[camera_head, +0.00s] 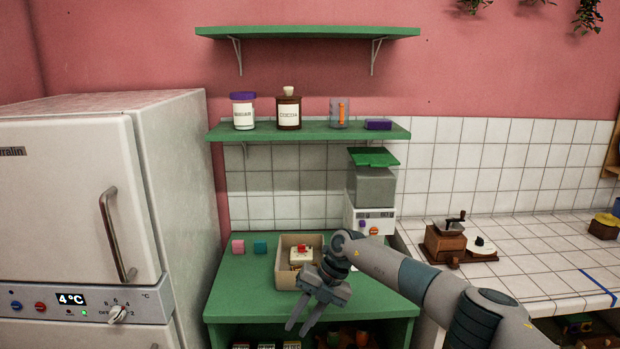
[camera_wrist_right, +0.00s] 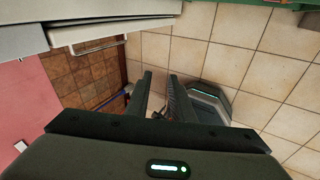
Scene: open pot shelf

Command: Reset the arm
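My right arm comes in from the lower right in the head view. Its gripper (camera_head: 305,322) hangs in front of the green counter (camera_head: 233,283), pointing down and left. Its two fingers are apart with nothing between them. In the right wrist view the two dark fingers (camera_wrist_right: 159,95) also stand apart, with floor showing between and beyond them. My left gripper is in neither view.
A beige box (camera_head: 285,280) with a white and red item stands on the counter behind my gripper. A white fridge (camera_head: 75,190) stands left. A dispenser (camera_head: 372,195) stands behind.

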